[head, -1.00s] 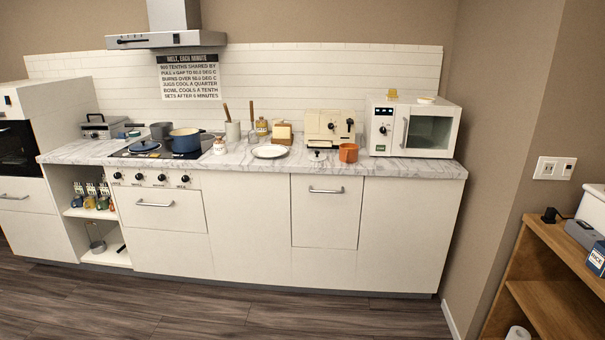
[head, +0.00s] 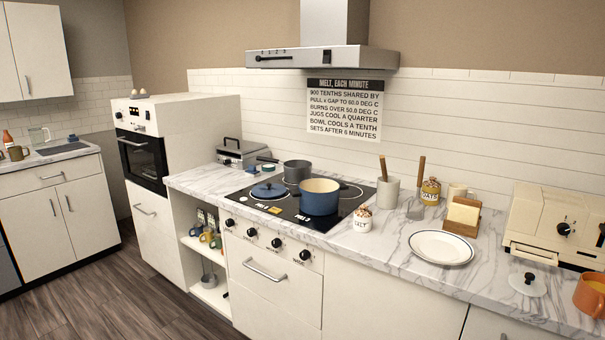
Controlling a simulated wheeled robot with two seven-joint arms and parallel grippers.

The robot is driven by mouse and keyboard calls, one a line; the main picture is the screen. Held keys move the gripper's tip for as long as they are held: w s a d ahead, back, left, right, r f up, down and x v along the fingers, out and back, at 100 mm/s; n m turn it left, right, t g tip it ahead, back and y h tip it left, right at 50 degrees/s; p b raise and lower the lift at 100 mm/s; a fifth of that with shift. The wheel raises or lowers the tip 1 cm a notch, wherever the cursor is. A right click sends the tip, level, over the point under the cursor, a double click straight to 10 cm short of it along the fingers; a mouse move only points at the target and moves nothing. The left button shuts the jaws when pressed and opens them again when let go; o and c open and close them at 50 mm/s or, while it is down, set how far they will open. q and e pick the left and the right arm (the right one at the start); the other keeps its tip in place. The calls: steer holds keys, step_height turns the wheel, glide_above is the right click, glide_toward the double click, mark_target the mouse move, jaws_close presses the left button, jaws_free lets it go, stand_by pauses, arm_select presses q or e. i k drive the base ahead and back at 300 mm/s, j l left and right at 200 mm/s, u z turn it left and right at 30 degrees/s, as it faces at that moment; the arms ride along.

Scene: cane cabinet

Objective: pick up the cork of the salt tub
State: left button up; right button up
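The salt tub (head: 362,219) is a small white pot with dark lettering. It stands upright on the marble counter near the front edge, just right of the hob. Its brown cork (head: 363,207) sits in the top of the tub. A larger tan jar lettered OATS (head: 431,191) stands behind it to the right. Neither of my grippers shows in the head view.
A blue pot (head: 320,197) and a grey pot (head: 297,171) stand on the hob (head: 275,209), left of the tub. A white plate (head: 441,248) lies to its right. A utensil crock (head: 387,192) stands behind. Counter around the tub's right side is clear.

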mark_target(364, 212)
steer(key=i+j, duration=0.1)
steer(key=i, duration=0.5)
steer(key=i+j+u, duration=0.15)
steer(key=i, duration=0.45)
